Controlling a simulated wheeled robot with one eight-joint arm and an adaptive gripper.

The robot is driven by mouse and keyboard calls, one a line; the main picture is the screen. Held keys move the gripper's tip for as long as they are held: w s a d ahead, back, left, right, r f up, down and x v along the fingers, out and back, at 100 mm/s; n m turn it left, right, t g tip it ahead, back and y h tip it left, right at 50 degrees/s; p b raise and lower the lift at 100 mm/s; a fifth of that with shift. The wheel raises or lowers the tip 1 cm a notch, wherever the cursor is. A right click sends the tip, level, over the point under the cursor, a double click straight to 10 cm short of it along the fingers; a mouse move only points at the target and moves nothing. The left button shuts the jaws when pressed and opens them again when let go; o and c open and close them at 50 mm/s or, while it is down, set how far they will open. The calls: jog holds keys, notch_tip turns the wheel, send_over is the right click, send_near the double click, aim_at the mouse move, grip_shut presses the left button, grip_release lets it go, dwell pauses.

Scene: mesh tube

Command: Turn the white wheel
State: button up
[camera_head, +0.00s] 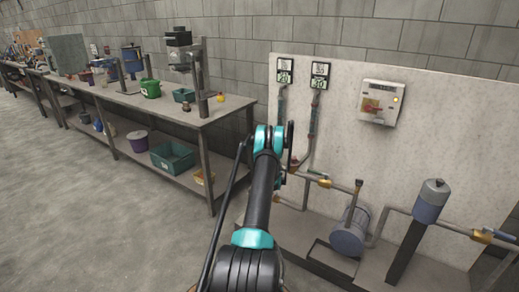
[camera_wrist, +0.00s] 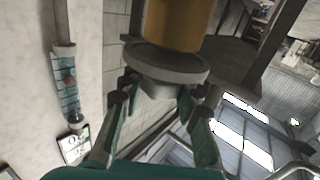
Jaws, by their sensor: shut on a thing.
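The white wheel (camera_wrist: 165,62) shows in the wrist view as a pale grey-white disc with a short hub under it, at the end of a brass-coloured body (camera_wrist: 178,22). My gripper (camera_wrist: 158,93) has its dark-tipped green fingers on either side of the wheel's hub, close against the underside of the disc. It is shut on the wheel; the exact contact at the fingertips is partly hidden. In the head view my arm covers the wheel and the gripper, in front of the pipes on the pale panel.
The pale panel (camera_head: 345,125) carries two meters (camera_head: 285,72) and a switch box (camera_head: 380,102). A blue pump (camera_head: 349,238) and a blue-grey cylinder (camera_head: 431,201) stand to the right of my arm. A workbench (camera_head: 130,97) with containers runs along the left wall. The floor at left is clear.

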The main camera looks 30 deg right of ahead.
dwell(0.3)
jog(key=o, duration=1.2)
jog(key=v, duration=1.2)
